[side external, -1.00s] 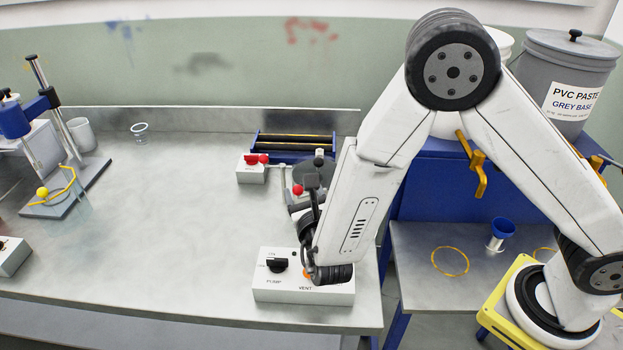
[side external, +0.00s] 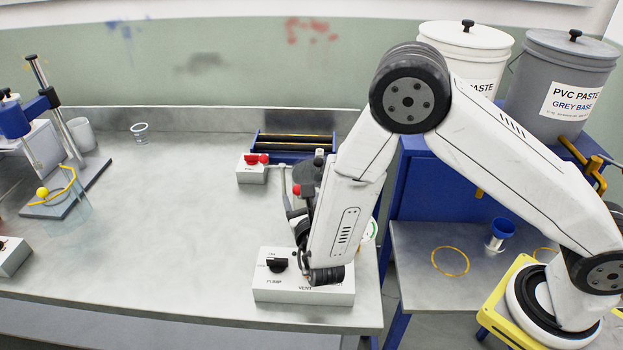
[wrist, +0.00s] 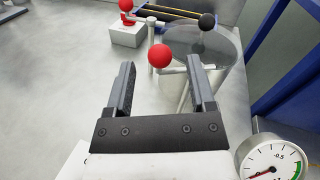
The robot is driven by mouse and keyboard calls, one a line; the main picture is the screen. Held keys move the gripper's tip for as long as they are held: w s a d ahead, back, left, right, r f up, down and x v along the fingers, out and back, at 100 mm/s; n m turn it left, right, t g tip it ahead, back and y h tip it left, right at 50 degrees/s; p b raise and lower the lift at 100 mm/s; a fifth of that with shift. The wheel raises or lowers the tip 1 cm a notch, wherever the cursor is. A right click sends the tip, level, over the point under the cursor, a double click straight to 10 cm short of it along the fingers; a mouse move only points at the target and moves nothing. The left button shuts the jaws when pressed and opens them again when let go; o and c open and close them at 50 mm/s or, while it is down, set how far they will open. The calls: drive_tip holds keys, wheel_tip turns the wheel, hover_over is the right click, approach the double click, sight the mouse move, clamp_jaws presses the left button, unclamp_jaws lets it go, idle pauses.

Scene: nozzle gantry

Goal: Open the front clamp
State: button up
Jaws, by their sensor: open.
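The front clamp seems to be the lever with the red ball knob (side external: 297,190) at the near side of a round, dark see-through lid or vessel (side external: 309,172). In the wrist view the red ball (wrist: 159,56) shows ahead, between the two fingers in the picture, with a pale arm running right from it. A second knob, black (wrist: 207,21), is at the far side of the vessel (wrist: 222,48). My gripper (wrist: 161,64) is open and empty, with no visible contact with the knob. In the side view my forearm and wrist partly hide the gripper and vessel.
The white pump and vent box (side external: 275,291) is below my wrist. A white box with red levers (side external: 252,172) stands behind left. A gauge (wrist: 273,164) is at the lower right of the wrist view. A blue tray (side external: 290,150) lies behind.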

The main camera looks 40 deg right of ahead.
drive_tip(key=shift+x, duration=2.55)
clamp_jaws()
